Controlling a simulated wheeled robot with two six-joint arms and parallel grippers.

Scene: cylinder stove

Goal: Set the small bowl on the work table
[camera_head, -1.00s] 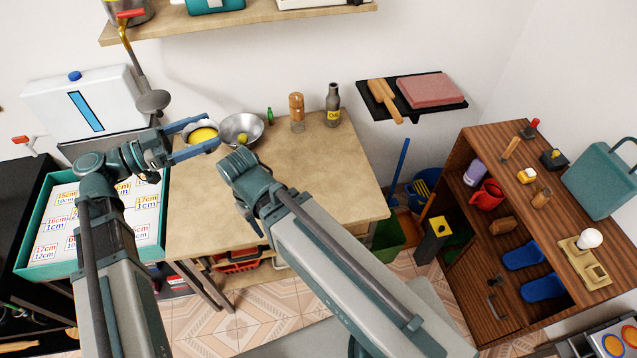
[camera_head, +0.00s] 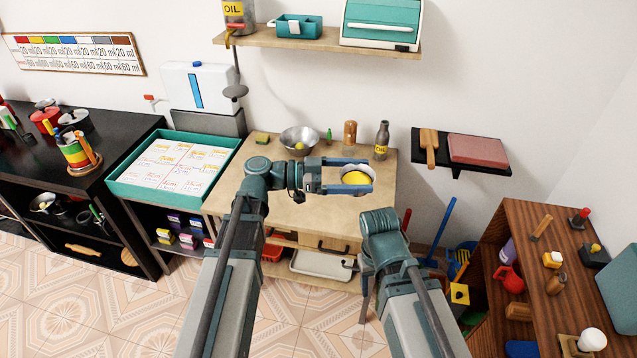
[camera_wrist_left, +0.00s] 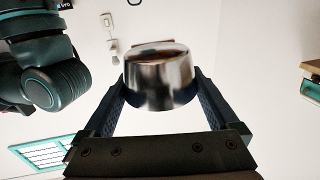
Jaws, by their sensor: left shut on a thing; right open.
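The small bowl (camera_head: 347,190) is metal with a yellow inside or filling. My left gripper (camera_head: 370,175) is shut on it, one finger on each side. The bowl appears level, in front of the right part of the wooden work table (camera_head: 300,212) in the head view; its height above the top is hard to judge. In the left wrist view the shiny bowl (camera_wrist_left: 158,80) sits between the fingers, its contents hidden. My right gripper (camera_head: 357,285) is open and empty, low by the table's front right side, partly hidden by its arm.
A larger metal bowl (camera_head: 299,138), a sponge (camera_head: 262,138), a green bottle (camera_head: 329,136), a brown shaker (camera_head: 350,133) and an oil bottle (camera_head: 382,140) stand along the table's back. A teal tray (camera_head: 125,187) adjoins on the left. The table's front middle is clear.

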